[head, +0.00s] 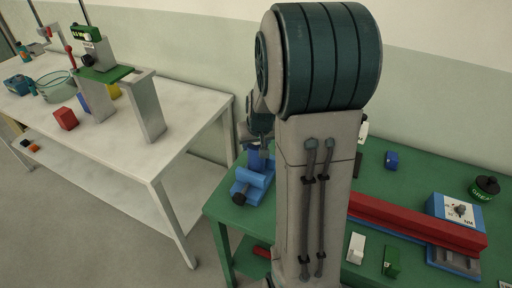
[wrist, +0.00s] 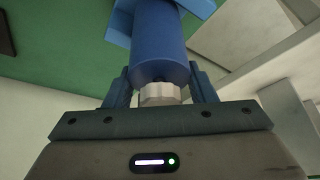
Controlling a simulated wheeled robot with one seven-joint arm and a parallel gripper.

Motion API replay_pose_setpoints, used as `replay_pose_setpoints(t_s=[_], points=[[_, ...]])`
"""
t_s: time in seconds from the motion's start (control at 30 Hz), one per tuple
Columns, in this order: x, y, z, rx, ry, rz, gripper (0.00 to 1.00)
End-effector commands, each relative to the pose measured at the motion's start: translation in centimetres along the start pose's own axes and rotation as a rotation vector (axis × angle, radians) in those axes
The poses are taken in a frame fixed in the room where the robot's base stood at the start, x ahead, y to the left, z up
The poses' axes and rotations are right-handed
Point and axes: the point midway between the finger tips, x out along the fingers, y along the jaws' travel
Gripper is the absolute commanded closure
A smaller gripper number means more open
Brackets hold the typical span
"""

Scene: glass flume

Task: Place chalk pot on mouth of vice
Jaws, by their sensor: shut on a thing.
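In the wrist view my gripper (wrist: 160,76) is shut on the chalk pot (wrist: 158,45), a blue round-bodied pot with a pale faceted cap facing my palm. Blue parts of the vice (wrist: 190,8) show past the pot's far end; I cannot tell whether they touch. In the head view the blue vice (head: 252,187), with a dark knob at its front, stands at the left end of the green bench. My gripper's fingers are mostly hidden behind my arm there, just above the vice.
The green bench (head: 415,180) also holds a red beam (head: 415,222), a blue box with a dial (head: 457,211), a dark green pot (head: 484,187) and small blocks. A white table (head: 185,110) with several objects stands left, across a gap.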

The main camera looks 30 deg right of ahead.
Motion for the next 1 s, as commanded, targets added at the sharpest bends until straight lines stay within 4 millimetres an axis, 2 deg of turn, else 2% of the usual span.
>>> replay_pose_setpoints(t_s=[0.1, 0.2, 0.6, 0.63, 0.7, 1.0], points=[[1.6, 0.1, 0.8, 0.001, -0.005, 0.000, 0.89], [2.3, 0.0, 1.0, 0.000, -0.002, 0.000, 0.89], [2.8, 0.1, 1.2, 0.000, 0.000, 0.000, 0.89], [2.7, 0.1, 1.2, 0.000, -0.001, 0.000, 0.41], [2.6, 0.1, 1.2, 0.000, -0.001, 0.000, 0.28], [2.5, 0.1, 1.1, 0.000, -0.001, 0.000, 0.28]])
